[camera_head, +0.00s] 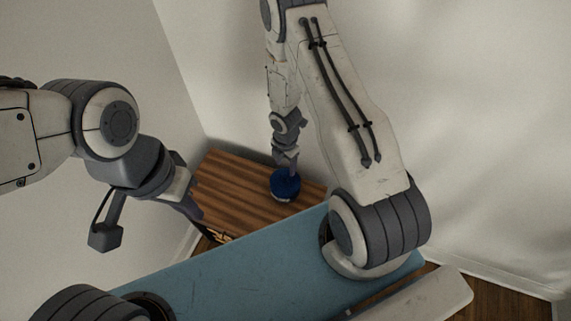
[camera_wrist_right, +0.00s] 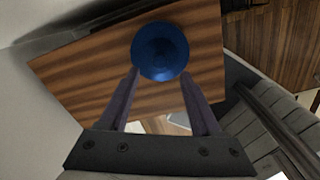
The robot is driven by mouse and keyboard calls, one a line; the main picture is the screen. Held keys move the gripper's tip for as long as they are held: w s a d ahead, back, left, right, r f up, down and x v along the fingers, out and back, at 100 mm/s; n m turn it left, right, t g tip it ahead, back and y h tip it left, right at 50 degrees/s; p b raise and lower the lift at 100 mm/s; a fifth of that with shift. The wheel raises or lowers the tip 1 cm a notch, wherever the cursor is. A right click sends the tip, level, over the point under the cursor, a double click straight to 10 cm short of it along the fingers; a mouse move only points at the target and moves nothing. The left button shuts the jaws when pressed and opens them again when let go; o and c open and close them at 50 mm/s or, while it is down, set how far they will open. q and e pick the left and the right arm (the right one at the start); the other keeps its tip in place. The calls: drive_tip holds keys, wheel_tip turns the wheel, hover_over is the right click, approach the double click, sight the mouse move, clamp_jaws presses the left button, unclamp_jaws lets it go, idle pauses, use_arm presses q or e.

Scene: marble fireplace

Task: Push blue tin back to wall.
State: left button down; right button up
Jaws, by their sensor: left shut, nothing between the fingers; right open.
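The blue tin (camera_head: 286,188) stands on a striped wooden table (camera_head: 232,182) in the head view, on its right half. A bare strip of tabletop shows between it and the wall behind (camera_head: 225,75). In the right wrist view the tin (camera_wrist_right: 160,50) is a round blue shape seen from above. My right gripper (camera_head: 286,168) points down at the tin. Its open fingers (camera_wrist_right: 159,74) end at the tin's near edge, one toward each side; I cannot tell whether they touch it. My left gripper (camera_head: 197,214) is shut and empty by the table's left front edge.
The tabletop left of the tin is clear. Walls meet in a corner behind the table. My own blue body panel covers the near side in the head view. Wooden floor (camera_head: 505,296) shows at the lower right.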

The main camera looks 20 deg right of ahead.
use_arm(q)
wheel_tip(320, 180, up, 3)
drive_tip(key=shift+f+p, duration=0.1)
drive_tip(key=shift+p, duration=0.75)
use_arm(e)
wheel_tip(320, 180, up, 3)
drive_tip(key=shift+f, duration=0.1)
drive_tip(key=s+a+r+m, duration=0.1)
drive_tip(key=a+r+m, duration=0.3)
drive_tip(key=r, duration=0.6)
drive_tip(key=a+r+m, duration=0.3)
drive_tip(key=a+r, duration=0.2)
drive_tip(key=r, duration=0.4)
drive_tip(key=s+a+r+m, duration=0.3)
drive_tip(key=s+r+m, duration=0.1)
drive_tip(key=s+r, duration=0.3)
drive_tip(key=s+a+r+m+y, duration=0.1)
drive_tip(key=s+a+r+m, duration=0.2)
drive_tip(key=s+r, duration=0.4)
drive_tip(key=s+m, duration=0.1)
drive_tip(key=s, duration=0.4)
drive_tip(key=shift+a+r, duration=0.3)
drive_tip(key=shift+a, duration=0.1)
